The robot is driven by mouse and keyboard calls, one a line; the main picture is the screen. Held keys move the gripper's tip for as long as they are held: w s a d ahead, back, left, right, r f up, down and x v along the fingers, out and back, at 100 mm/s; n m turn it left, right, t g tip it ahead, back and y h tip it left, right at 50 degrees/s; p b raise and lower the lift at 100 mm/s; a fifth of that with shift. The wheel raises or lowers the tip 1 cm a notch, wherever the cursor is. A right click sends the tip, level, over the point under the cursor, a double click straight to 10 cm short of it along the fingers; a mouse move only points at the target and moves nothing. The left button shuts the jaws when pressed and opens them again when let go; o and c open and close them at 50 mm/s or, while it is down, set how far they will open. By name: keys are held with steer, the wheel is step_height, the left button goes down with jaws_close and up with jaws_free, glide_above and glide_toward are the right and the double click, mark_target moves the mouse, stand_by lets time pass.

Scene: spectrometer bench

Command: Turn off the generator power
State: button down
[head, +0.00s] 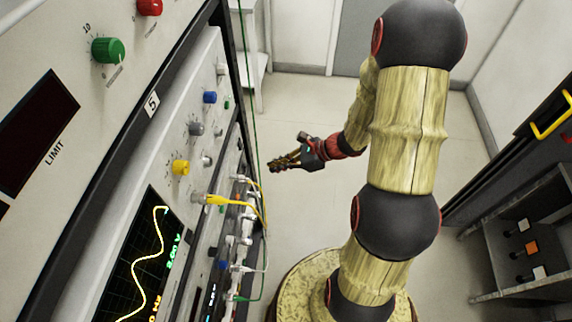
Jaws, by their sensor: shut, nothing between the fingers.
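A rack unit (155,140) on the left carries a tag "5" and a screen (135,265) with a yellow wave and partly cut-off readings, including "2.00 V". The screen is lit. Its panel has blue, grey and yellow knobs, with small sockets and cables lower down. I cannot tell which unit is the generator or which control is its power switch. My gripper (274,167) is shut and empty. It hangs in the air right of the panel, pointing left, apart from the knobs and cables.
An upper panel (60,50) has a green knob (108,50), a red knob (149,6) and a dark display marked "LIMIT". Yellow, white and green cables (235,201) stick out from the rack.

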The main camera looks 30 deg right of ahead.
steer(key=w+a+f+b, duration=0.1)
steer(key=w+a, duration=0.2)
steer(key=a, duration=0.2)
steer(key=shift+w+f, duration=0.15)
steer(key=shift+w, duration=0.25)
steer(key=shift+a, duration=0.1)
steer(key=shift+w+a+r, duration=0.2)
steer(key=shift+w+a, duration=0.05)
steer(key=shift+a, duration=0.05)
steer(key=shift+r, duration=0.15)
steer(key=shift+r+p, duration=0.65)
steer(key=shift+p, duration=0.1)
